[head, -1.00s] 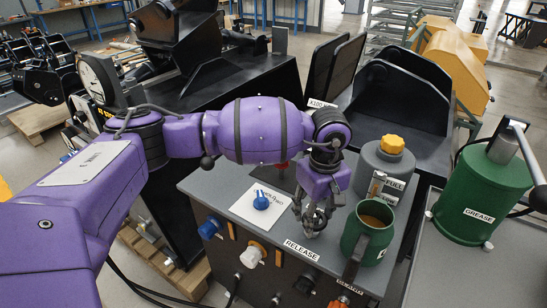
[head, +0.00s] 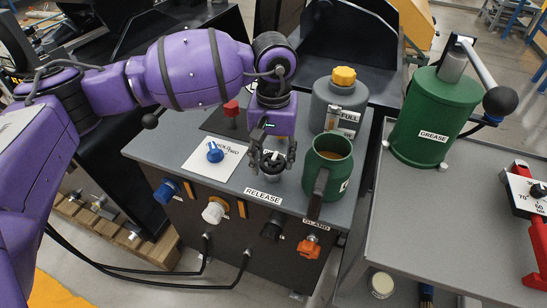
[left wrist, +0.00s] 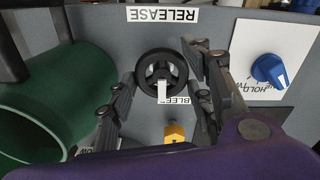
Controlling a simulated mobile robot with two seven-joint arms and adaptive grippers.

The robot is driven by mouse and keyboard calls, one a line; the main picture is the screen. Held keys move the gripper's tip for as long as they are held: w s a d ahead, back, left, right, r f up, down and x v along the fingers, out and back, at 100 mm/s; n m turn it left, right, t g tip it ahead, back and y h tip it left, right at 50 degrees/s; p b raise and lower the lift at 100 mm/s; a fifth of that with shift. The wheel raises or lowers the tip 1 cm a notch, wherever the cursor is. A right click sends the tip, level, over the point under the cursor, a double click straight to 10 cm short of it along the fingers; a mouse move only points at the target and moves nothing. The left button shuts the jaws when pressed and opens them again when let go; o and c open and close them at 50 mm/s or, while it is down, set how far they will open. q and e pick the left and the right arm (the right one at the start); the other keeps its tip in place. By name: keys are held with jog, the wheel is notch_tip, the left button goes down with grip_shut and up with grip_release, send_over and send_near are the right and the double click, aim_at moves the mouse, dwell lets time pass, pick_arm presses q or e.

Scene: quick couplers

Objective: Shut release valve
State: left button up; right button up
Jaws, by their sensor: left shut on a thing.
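The release valve is a small black handwheel (left wrist: 160,68) on the grey top of the bench unit, beside a RELEASE label (head: 263,196). My left gripper (head: 272,163) points down over the valve. Its jaws are shut on the handwheel, with one finger at each side of it in the left wrist view. In the head view the fingers partly hide the wheel. My right gripper is in neither view.
A green mug (head: 330,160) stands close right of the gripper. A grey canister (head: 335,100) with a yellow cap is behind. A blue knob (head: 215,152) on a white plate and a red knob (head: 231,108) are left. A green grease pot (head: 433,120) stands on the right table.

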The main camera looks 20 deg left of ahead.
aim_at(274, 161)
pick_arm(q)
jog(key=shift+d+m, duration=0.1)
jog(key=shift+m, duration=0.2)
jog(key=o, duration=1.1)
jog(key=shift+r, duration=0.25)
notch_tip(274, 161, up, 12)
jog(key=shift+f, duration=0.2)
